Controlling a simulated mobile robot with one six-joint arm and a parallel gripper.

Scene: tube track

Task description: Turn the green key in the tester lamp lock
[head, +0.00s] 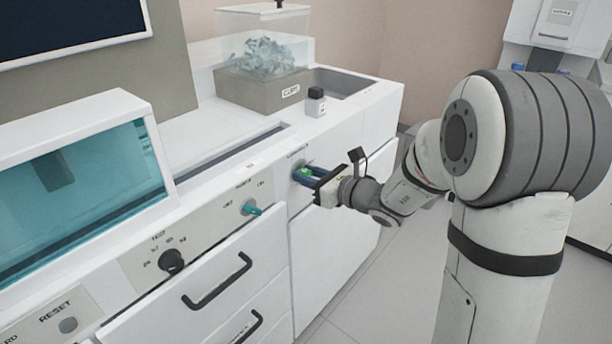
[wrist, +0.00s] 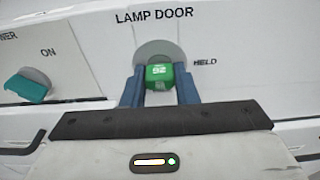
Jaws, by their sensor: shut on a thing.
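The green key (wrist: 159,76) sits in the round grey lock plate (wrist: 157,50) under the label LAMP DOOR in the wrist view. A mark that looks like "92" shows on its face, and the word HELD stands to the right of the plate. My gripper (wrist: 160,90) has its blue fingers on either side of the key and is shut on it. In the head view my gripper (head: 308,178) reaches the cabinet front from the right, and the green key (head: 305,171) shows between the fingers. The key's shaft is hidden.
A teal switch (wrist: 28,86) marked ON is left of the lock. In the head view a black knob (head: 171,261), a RESET button (head: 68,325) and drawer handles (head: 217,281) line the front. A clear bin (head: 264,45) and a small bottle (head: 316,101) stand on the counter.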

